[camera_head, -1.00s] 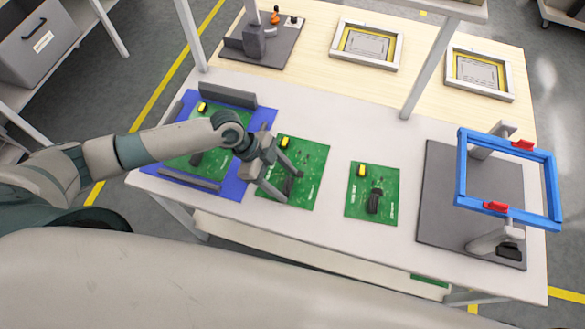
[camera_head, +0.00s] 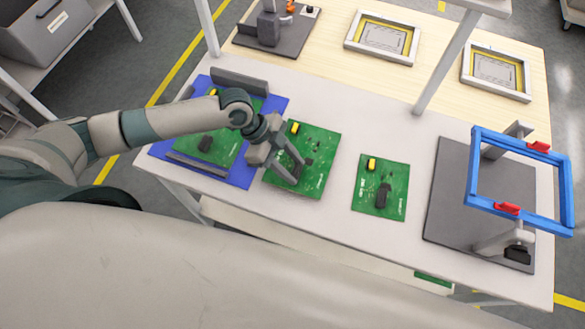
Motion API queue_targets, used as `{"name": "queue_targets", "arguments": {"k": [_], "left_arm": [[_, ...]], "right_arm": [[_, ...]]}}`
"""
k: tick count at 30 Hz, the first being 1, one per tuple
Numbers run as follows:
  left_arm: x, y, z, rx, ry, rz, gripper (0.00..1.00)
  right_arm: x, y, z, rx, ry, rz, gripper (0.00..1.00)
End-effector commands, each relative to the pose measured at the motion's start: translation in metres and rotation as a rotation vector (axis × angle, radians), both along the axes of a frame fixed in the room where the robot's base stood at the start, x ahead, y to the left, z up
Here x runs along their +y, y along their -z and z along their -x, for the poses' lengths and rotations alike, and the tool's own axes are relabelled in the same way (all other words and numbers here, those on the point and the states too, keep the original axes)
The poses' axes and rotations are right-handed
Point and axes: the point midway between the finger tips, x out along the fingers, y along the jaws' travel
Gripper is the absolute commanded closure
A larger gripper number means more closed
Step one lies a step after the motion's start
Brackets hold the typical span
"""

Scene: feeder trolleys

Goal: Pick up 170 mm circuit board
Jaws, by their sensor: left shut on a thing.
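Three green circuit boards lie in a row on the table. The middle board (camera_head: 320,147) is larger than the right board (camera_head: 394,177); both carry a yellow part and a dark raised part. The left board (camera_head: 220,154) lies on a blue base and is partly hidden by my left arm. My left gripper (camera_head: 297,172) reaches down over the middle board, shut on its dark raised part, which the fingers mostly hide. I cannot see a gap between this board and the table. My right gripper is not in view.
A grey fixture (camera_head: 455,200) holding a blue frame (camera_head: 558,197) stands at the right. Two framed panels (camera_head: 410,45) (camera_head: 525,82) and a grey tool base (camera_head: 285,42) are at the back. A shelf post (camera_head: 440,70) rises behind the boards. White table shows around the right board.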

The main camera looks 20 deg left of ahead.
Motion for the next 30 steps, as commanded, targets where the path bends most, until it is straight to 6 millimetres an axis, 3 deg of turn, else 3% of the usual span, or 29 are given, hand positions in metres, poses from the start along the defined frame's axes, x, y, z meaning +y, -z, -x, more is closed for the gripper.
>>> {"name": "queue_targets", "arguments": {"k": [3, 18, 30], "left_arm": [[0.0, -0.017, -0.002, -0.009, 0.003, 0.001, 0.95], [-0.064, -0.072, 0.064, -0.004, 0.005, 0.005, 0.95], [-0.081, -0.089, 0.083, -0.002, 0.001, 0.001, 0.95]], "right_arm": [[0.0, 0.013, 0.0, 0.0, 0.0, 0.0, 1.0], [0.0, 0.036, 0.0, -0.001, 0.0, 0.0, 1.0], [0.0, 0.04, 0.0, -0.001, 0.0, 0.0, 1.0]]}}
